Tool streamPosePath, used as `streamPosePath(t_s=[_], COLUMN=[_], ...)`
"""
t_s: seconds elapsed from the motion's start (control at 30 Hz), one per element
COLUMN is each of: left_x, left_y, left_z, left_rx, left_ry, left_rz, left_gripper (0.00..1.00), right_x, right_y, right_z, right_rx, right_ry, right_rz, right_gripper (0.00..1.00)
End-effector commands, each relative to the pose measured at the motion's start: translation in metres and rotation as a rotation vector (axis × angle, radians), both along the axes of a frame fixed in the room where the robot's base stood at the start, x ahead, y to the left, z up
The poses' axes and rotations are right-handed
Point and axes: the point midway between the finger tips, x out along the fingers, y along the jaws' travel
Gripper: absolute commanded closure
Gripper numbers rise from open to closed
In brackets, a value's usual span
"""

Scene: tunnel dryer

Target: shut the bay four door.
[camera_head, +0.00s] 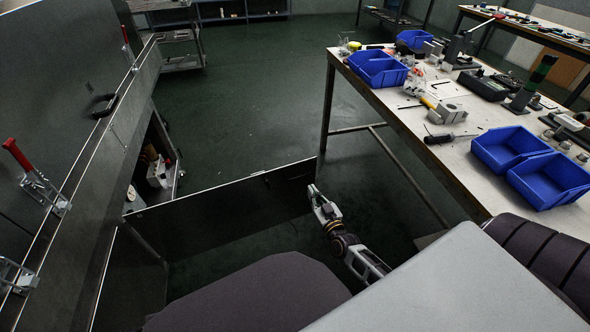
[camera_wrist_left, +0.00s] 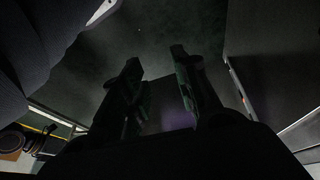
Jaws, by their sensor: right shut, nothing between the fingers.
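The bay four door appears to be the dark flat panel (camera_head: 215,210) in the head view. It stands open, reaching out from the dark dryer cabinet (camera_head: 85,215) at the left toward the workbench. A small dark fitting, perhaps its handle, is faint near its free end. My right gripper (camera_head: 314,192) is shut and empty at the near side of that free end; I cannot tell whether it touches the panel. My left gripper (camera_wrist_left: 156,60) shows only in the left wrist view, dark, with its fingers apart and nothing seen between them.
A workbench (camera_head: 400,110) with blue bins (camera_head: 376,68) and tools stands at the right, near the door's free end. Red-handled clamps (camera_head: 45,185) and a black handle (camera_head: 105,105) stick out from the cabinet. The green floor (camera_head: 250,90) beyond the door is clear.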

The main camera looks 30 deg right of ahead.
Motion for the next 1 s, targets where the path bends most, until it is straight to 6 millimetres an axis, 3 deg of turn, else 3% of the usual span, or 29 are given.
streamPosePath(t_s=[0.47, 1.0], left_x=[0.001, 0.009], left_y=[-0.001, -0.010], left_z=[-0.003, -0.030], left_rx=[-0.005, -0.049], left_ry=[-0.005, -0.051], left_rz=[0.000, 0.004], left_gripper=[0.70, 0.70], right_x=[0.005, 0.050], right_y=[0.000, -0.004], right_z=[0.000, -0.001], right_rx=[0.000, 0.000], right_ry=[0.001, 0.000], right_rz=[0.000, 0.000], right_gripper=[1.00, 1.00])
